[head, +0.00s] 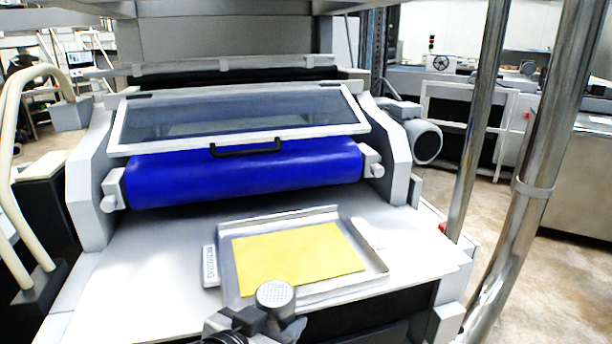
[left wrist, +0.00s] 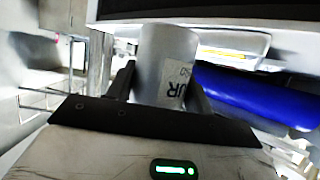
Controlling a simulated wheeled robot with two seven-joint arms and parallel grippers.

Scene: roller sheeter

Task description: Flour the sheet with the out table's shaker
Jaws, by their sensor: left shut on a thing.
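A yellow sheet (head: 298,252) lies flat on a shallow metal tray (head: 378,283) on the white out table (head: 130,262) of the sheeter. My left gripper (head: 258,322) is at the bottom of the head view, at the near side of the tray. It is shut on the grey flour shaker (head: 275,293), whose round perforated lid faces up toward the head camera. In the left wrist view the shaker (left wrist: 165,60) stands between the fingers with part of its label showing. The yellow sheet (left wrist: 228,53) shows behind it. I see no flour on the sheet. My right gripper is not in view.
A blue roller (head: 245,175) spans the machine behind the tray, under a clear guard (head: 240,115) with a black handle. A small labelled grey piece (head: 209,266) lies left of the tray. Metal posts (head: 530,150) stand at the right. The table's left part is clear.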

